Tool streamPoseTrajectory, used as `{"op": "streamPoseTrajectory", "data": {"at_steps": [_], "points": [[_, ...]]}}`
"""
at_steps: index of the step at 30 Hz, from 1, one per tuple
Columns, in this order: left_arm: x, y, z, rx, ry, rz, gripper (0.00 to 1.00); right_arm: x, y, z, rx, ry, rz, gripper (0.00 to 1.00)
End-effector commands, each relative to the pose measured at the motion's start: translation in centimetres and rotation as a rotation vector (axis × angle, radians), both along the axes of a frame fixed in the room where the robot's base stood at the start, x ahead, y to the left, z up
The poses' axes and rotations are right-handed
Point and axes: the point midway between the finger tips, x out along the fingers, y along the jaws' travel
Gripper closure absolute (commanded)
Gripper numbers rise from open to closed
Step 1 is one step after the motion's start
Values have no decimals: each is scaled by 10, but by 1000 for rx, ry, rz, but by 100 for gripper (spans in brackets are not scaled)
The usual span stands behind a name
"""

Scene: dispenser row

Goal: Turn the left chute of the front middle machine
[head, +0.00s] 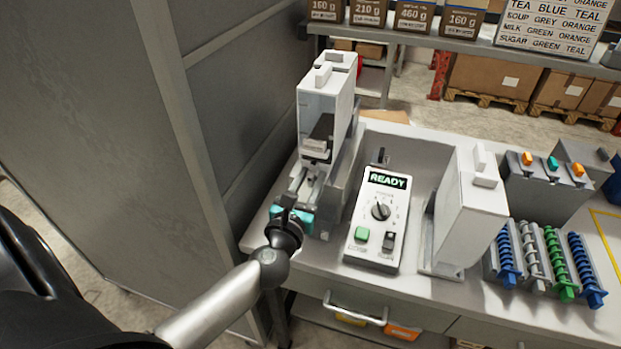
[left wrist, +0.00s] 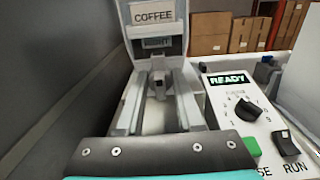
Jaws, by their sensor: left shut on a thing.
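The white machine (head: 340,85) stands at the left end of the bench, and in the left wrist view its front (left wrist: 157,14) reads COFFEE. My left gripper (head: 307,175), with a teal and dark body, reaches in from the front and is shut on this part. The fingers hide part of the chute, and its turn angle is unclear. My right gripper is not in view.
A control box (head: 380,215) reading READY, with a knob and buttons, stands close to the right of my gripper. Another white machine (head: 468,210) and coloured augers (head: 562,262) are farther right. A grey partition (head: 215,130) is close on the left.

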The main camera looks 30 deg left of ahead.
Motion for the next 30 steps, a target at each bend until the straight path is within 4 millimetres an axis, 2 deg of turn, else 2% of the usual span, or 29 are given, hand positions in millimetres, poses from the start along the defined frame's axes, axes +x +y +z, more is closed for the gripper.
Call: {"op": "streamPoseTrajectory", "data": {"at_steps": [11, 30], "points": [[0, 0, 2, 172, 42, 1, 100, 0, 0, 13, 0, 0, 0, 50], [1, -2, 2, 756, 181, 0, 100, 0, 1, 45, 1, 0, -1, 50]]}}
